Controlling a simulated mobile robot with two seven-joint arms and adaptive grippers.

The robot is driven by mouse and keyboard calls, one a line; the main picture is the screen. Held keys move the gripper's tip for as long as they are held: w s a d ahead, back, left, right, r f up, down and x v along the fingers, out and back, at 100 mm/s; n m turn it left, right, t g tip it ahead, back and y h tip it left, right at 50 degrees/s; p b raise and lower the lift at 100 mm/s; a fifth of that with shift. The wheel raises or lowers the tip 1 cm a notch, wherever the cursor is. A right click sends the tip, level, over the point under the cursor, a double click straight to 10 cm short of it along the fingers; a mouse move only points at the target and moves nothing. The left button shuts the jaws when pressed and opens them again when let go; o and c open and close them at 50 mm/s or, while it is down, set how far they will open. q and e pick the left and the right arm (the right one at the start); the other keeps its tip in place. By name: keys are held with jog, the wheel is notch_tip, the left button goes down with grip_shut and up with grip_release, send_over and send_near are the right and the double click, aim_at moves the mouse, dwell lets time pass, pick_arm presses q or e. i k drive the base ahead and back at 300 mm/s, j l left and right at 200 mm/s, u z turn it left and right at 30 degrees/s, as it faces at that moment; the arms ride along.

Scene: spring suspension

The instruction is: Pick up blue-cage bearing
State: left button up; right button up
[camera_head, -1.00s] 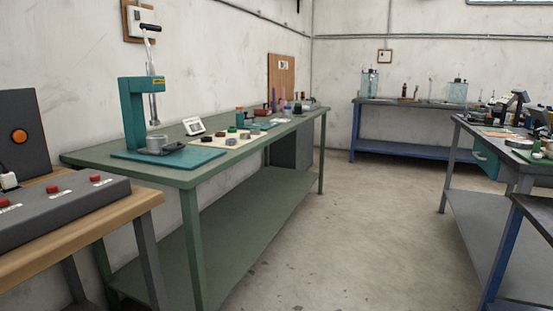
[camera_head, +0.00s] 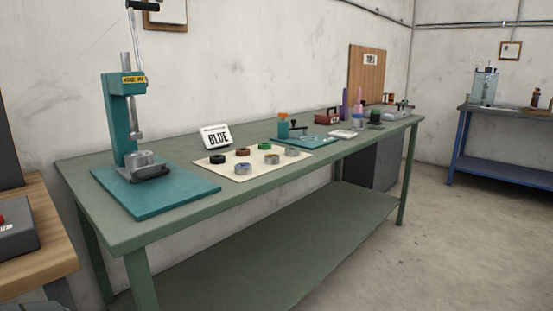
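Several small ring-shaped bearings lie in two rows on a cream mat (camera_head: 215,166) on the green workbench (camera_head: 150,228). The front-left one, a grey ring with a bluish tint, looks like the blue-cage bearing (camera_head: 243,169). Behind it are a black bearing (camera_head: 217,158), a reddish-brown bearing (camera_head: 242,152) and a green bearing (camera_head: 264,146). Two more greyish rings lie to its right; their cage colours are too small to tell. Neither gripper is in view.
A teal press (camera_head: 121,120) on a teal base plate stands left of the mat. Jars, a red box (camera_head: 326,115) and small tools fill the bench's far end. A wooden table (camera_head: 38,255) is at the left edge. Open floor (camera_head: 440,250) lies to the right.

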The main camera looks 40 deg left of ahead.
aim_at(240, 168)
jog(key=i+u, duration=0.35)
jog(key=i+l+u, duration=0.35)
jog(key=i, duration=0.15)
jog(key=i+l+u, duration=0.15)
jog(key=i+u, duration=0.2)
jog(key=i+l+u, duration=0.1)
jog(key=i+u, duration=0.15)
jog(key=u, duration=0.25)
jog(key=i+l+u, duration=0.2)
jog(key=u, duration=0.25)
jog(key=i+l+u, duration=0.15)
jog(key=u, duration=0.35)
jog(key=l, duration=0.1)
